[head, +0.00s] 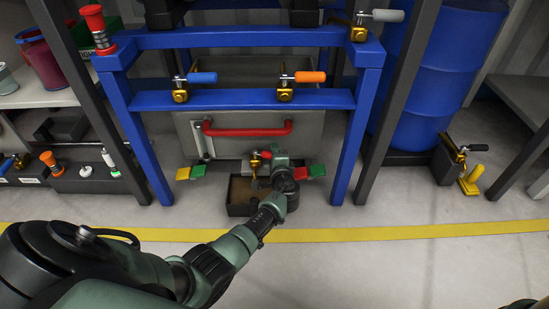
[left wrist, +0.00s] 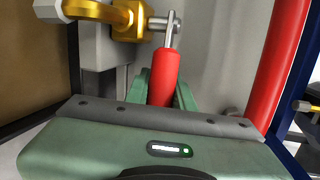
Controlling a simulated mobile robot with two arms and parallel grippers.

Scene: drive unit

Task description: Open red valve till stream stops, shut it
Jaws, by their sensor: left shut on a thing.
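The red valve has a brass body (head: 255,163) low on the front of a grey tank (head: 230,135); its red handle (head: 266,155) shows beside my left gripper (head: 276,158). In the left wrist view, the red handle (left wrist: 165,76) lies between the green fingers of my left gripper (left wrist: 160,88), which is shut on it. The brass body (left wrist: 128,18) and a pale metal spout (left wrist: 50,10) show at the top left. An open dark box with a brown inside (head: 238,208) stands on the floor below the valve. I cannot make out a stream in either view. My right gripper is out of view.
A blue frame (head: 240,99) above carries a blue-handled valve (head: 195,78) and an orange-handled valve (head: 303,77). A red bar handle (head: 248,132) crosses the tank above the red valve. Dark posts (head: 400,85) stand at both sides.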

